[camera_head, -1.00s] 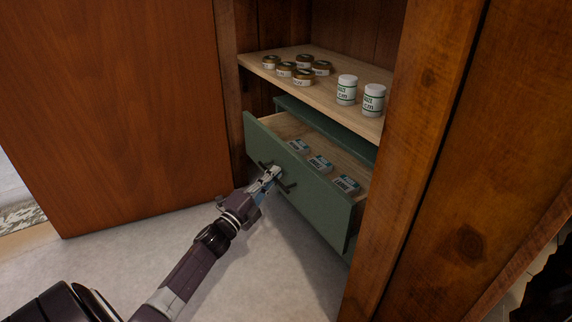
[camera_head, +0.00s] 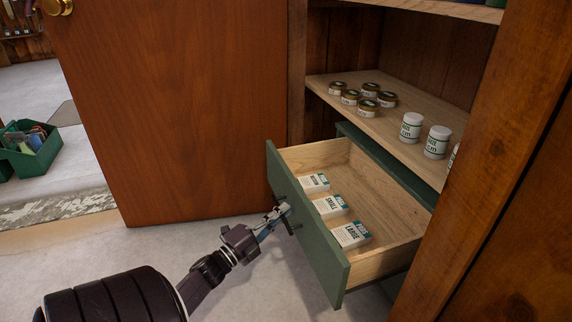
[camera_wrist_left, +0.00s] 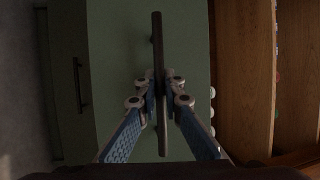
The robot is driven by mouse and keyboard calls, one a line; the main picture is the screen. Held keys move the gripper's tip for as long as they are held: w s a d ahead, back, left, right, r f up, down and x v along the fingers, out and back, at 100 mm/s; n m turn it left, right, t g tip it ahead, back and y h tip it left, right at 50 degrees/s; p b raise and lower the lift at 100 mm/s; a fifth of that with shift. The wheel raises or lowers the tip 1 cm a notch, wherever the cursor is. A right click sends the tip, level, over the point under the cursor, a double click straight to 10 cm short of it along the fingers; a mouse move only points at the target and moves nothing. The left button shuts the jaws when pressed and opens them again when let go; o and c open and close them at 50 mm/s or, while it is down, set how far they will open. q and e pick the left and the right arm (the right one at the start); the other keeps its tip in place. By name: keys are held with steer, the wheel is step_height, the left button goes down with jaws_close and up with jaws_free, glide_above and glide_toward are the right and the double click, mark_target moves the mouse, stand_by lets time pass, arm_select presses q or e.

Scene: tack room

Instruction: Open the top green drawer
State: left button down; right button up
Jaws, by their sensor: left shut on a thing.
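The top green drawer (camera_head: 312,232) stands well out of the wooden cabinet, its pale wooden inside showing. Three small labelled boxes lie in it: one at the far end (camera_head: 314,183), one in the middle (camera_head: 331,206) and one at the near end (camera_head: 351,235). My left gripper (camera_head: 279,213) is shut on the dark bar handle (camera_head: 291,221) on the drawer's front. In the left wrist view the fingers (camera_wrist_left: 161,88) close around the handle (camera_wrist_left: 157,50), against the green front (camera_wrist_left: 120,60). My right gripper is not in view.
Above the drawer, a wooden shelf (camera_head: 385,115) holds several small jars (camera_head: 368,106) and white tubs (camera_head: 411,127). An open brown door (camera_head: 170,110) stands at left. A green crate (camera_head: 32,150) sits on the floor beyond it. The right cabinet post (camera_head: 490,165) is close to the drawer.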

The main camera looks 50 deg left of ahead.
arm_select(q)
steer(key=c, duration=2.3)
jaws_free()
steer(key=s, duration=0.4)
steer(key=s+f, duration=0.1)
steer(key=s, duration=0.3)
steer(key=s+f, duration=0.1)
steer(key=s, duration=0.3)
steer(key=shift+d+f, duration=0.1)
steer(key=shift+f, duration=0.05)
steer(key=shift+w, duration=0.1)
